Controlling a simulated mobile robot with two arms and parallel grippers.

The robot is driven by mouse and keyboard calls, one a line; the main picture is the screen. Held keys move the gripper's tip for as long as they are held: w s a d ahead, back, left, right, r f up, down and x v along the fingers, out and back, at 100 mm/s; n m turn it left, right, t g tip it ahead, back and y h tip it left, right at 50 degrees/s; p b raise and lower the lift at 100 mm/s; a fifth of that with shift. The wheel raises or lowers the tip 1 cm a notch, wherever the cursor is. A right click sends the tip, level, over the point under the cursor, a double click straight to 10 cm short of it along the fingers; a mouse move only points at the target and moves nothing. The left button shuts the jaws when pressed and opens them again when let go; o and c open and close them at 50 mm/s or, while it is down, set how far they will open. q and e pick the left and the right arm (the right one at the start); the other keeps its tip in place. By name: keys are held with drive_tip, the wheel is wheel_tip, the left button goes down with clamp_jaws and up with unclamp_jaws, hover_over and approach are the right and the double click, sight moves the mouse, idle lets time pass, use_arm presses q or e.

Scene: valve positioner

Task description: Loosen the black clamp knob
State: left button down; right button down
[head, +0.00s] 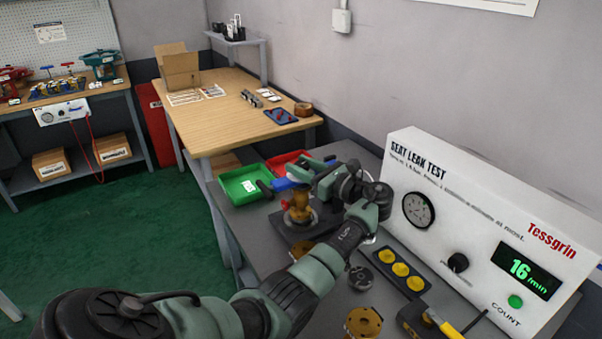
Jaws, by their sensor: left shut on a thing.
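My left arm reaches in from the lower left, over the grey bench, to a small brass-coloured valve (298,206) on a dark fixture base (288,231). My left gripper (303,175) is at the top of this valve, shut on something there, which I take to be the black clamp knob. The knob itself is hidden by the gripper and wrist, so its exact position cannot be told. A blue part (284,184) shows just left of the gripper. My right gripper is not in view.
A green tray (240,184) and a red tray (285,163) lie behind the valve. The white leak test panel (480,225) stands at the right. A strip with yellow discs (401,269) and brass flanges (363,322) lie in front. A wooden table (225,120) stands beyond.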

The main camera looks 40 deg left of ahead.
sight(308, 168)
use_arm(q)
drive_tip(key=shift+n+g+h+b, duration=0.3)
drive_tip(key=shift+n+g+b, duration=1.15)
drive_tip(key=shift+g, duration=0.55)
drive_tip(key=c, duration=0.9)
unclamp_jaws()
drive_tip(key=b+v, duration=0.2)
drive_tip(key=v, duration=0.5)
drive_tip(key=shift+a+f, duration=0.1)
drive_tip(key=shift+w+d, duration=0.1)
drive_tip(key=shift+d, duration=0.35)
